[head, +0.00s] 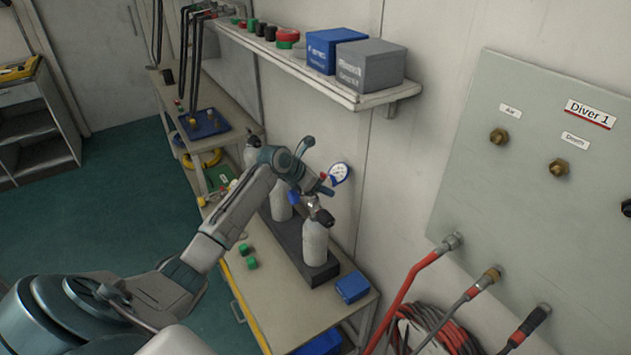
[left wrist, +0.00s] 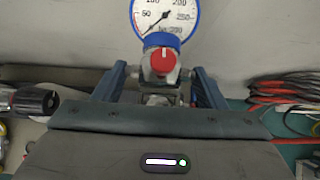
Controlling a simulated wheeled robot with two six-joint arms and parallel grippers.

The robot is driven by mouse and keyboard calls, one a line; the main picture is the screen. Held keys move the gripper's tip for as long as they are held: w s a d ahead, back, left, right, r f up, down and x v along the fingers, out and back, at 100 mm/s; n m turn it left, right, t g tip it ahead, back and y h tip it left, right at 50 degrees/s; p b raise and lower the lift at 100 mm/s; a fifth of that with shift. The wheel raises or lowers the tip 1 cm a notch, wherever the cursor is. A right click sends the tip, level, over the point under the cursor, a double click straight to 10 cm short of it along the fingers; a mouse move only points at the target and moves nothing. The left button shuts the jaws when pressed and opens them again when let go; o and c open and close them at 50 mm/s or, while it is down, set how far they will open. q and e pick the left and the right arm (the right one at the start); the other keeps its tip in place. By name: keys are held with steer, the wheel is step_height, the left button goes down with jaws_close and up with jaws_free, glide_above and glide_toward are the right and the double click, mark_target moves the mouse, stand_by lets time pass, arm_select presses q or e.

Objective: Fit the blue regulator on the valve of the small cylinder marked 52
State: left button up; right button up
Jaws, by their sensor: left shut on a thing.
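My left gripper (head: 316,187) is shut on the blue regulator (head: 339,173), whose round white gauge has a blue rim. In the left wrist view the blue regulator (left wrist: 163,40) sits between my two fingers (left wrist: 160,85), its red knob facing the camera. In the head view it is just above the valve (head: 322,216) of the nearest grey cylinder (head: 314,243). I cannot tell whether they touch. A second cylinder (head: 281,203) stands behind, partly hidden by my arm. No number 52 is readable on either. My right gripper is not in view.
The cylinders stand in a dark rack (head: 318,274) on a bench (head: 275,300) against the wall. A blue box (head: 352,287) and green caps (head: 251,262) lie on the bench. A shelf (head: 355,98) with boxes overhangs behind; a panel (head: 540,160) with hoses is at right.

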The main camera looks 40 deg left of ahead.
arm_select(q)
steer(key=shift+s+d, duration=0.3)
steer(key=shift+d, duration=0.4)
steer(key=shift+r, duration=0.15)
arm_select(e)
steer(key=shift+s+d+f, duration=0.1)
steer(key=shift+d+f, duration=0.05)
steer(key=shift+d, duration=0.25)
arm_select(q)
steer(key=shift+d+p, duration=0.1)
steer(key=shift+p, duration=0.35)
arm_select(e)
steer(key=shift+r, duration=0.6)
arm_select(q)
steer(key=shift+d, duration=0.1)
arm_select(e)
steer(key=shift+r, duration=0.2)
arm_select(q)
steer(key=shift+p, duration=0.35)
steer(key=shift+s, duration=0.1)
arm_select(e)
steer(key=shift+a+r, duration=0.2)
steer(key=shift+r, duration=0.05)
